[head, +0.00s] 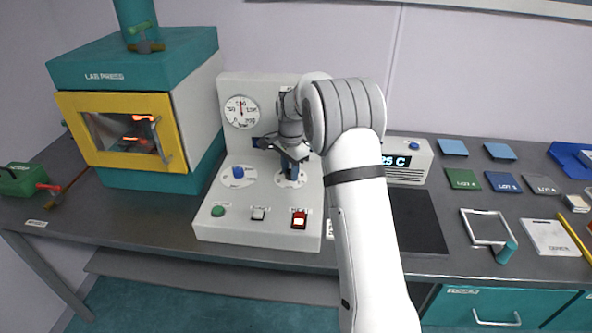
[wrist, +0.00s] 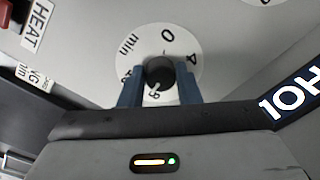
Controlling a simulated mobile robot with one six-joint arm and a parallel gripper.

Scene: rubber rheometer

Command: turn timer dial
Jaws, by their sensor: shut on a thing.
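The timer dial (wrist: 160,70) is a dark round knob on a white disc marked "min" with numbers, seen in the wrist view. Its white line points down toward the lower numbers. My gripper (wrist: 160,90) has its two blue fingers on either side of the knob, shut on it. In the head view, my gripper (head: 291,172) reaches down to the right-hand white disc (head: 279,181) on the sloped panel of the white console (head: 225,212). The knob is hidden there behind the fingers and wrist.
A second dial with a blue knob (head: 238,172) sits left of my gripper. A green button (head: 218,211), a grey button (head: 258,213) and a lit red switch (head: 299,219) line the front. The teal lab press (head: 190,62) stands left; a dark plate (head: 418,222) lies right.

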